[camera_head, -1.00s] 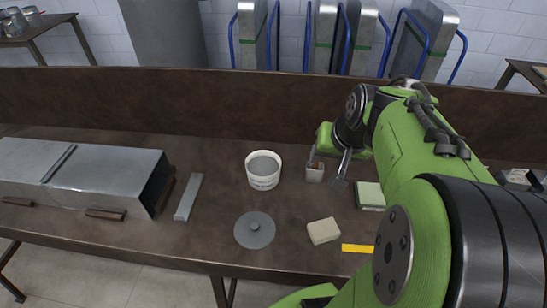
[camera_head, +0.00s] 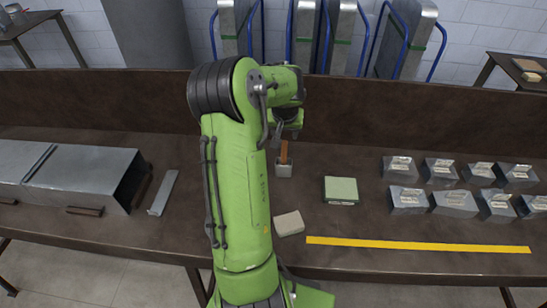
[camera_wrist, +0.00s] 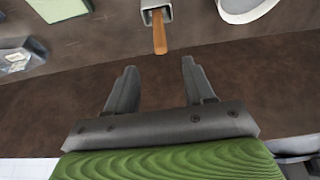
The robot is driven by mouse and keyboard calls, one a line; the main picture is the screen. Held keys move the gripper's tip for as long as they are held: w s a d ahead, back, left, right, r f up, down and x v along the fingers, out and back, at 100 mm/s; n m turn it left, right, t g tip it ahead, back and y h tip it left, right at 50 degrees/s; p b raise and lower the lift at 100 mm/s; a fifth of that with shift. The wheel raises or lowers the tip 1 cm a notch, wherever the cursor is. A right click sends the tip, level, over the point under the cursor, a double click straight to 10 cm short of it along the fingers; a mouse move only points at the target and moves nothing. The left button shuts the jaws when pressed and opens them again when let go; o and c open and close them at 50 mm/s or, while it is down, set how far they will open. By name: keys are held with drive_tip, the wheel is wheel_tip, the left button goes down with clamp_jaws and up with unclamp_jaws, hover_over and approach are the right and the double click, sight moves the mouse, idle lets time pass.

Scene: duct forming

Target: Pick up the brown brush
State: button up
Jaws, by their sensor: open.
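The brown brush (camera_head: 284,153) stands handle up in a small grey metal cup (camera_head: 284,171) on the table, just below my gripper (camera_head: 290,127) in the head view. In the wrist view the brush handle (camera_wrist: 159,34) sticks out of the cup (camera_wrist: 153,12) toward my gripper (camera_wrist: 159,66). My gripper is open and empty. Its two fingers lie apart, and the handle end appears just beyond the gap between the fingertips, not between them. The brush's lower end is hidden inside the cup.
Several metal blocks (camera_head: 407,200) stand right, behind a yellow strip (camera_head: 420,244). A metal duct (camera_head: 85,180) and a grey bar (camera_head: 162,193) lie left. A white bucket (camera_wrist: 243,10) shows beside the cup.

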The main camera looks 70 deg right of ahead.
sight(285, 147)
drive_tip(key=x, duration=1.3)
drive_tip(key=shift+d+f, duration=0.25)
drive_tip(key=shift+d, duration=0.15)
drive_tip(key=shift+a, duration=0.15)
drive_tip(key=shift+c, duration=1.1)
clamp_jaws()
